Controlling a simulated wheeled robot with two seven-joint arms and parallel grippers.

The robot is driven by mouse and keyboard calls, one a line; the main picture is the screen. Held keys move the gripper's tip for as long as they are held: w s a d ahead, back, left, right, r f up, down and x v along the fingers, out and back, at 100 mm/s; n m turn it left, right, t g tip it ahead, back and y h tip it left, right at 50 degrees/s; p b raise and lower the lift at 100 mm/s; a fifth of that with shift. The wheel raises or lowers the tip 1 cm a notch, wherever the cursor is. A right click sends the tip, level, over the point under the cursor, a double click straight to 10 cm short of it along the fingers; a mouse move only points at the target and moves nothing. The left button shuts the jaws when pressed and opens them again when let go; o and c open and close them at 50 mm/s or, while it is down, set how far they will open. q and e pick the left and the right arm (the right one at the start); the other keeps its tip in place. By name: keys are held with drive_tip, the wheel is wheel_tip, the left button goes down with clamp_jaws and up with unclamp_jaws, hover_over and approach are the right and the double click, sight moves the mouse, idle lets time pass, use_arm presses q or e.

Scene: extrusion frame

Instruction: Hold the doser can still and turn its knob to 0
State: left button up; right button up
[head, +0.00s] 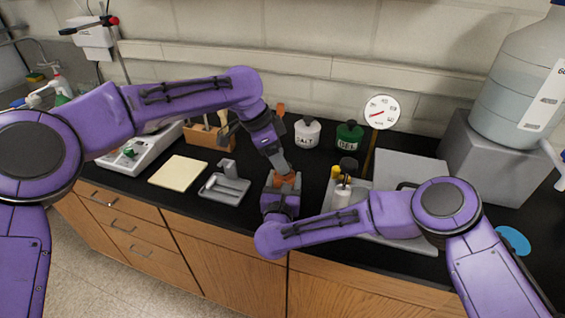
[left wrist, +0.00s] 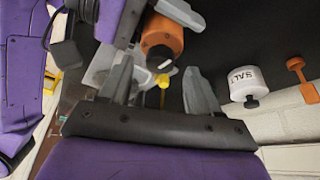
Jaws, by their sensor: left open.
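The doser can is an orange cylinder (left wrist: 168,27) in the left wrist view. Its dark end carries a short white mark, and any numbers are too small to read. In the head view only a little of its orange (head: 288,181) shows between my two grippers. My right gripper (head: 286,187) has its grey fingers on either side of the can and appears shut on it. My left gripper (head: 281,166) comes down from above. In its wrist view, its open fingers (left wrist: 160,88) are empty, with the can just beyond and between them.
White salt jar (head: 307,132) and green jar (head: 349,136) stand behind the grippers. A round dial (head: 381,112) stands to their right. A grey tray (head: 223,189) and pale pad (head: 179,171) lie to the left. A large jug (head: 515,90) sits on a grey block (head: 486,160).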

use_arm(q)
drive_tip(key=shift+x, duration=1.35)
drive_tip(key=c, duration=1.1)
drive_tip(key=shift+o, duration=0.2)
drive_tip(key=n+t, duration=0.1)
drive_tip(key=n, duration=0.4)
drive_tip(key=shift+s+t+y, duration=0.15)
drive_tip(key=shift+t+y, duration=0.25)
drive_tip(key=o, duration=1.1)
drive_tip(key=shift+c, duration=0.2)
drive_tip(key=shift+r, duration=0.25)
drive_tip(key=v, duration=1.1)
drive_tip(key=shift+r, duration=0.25)
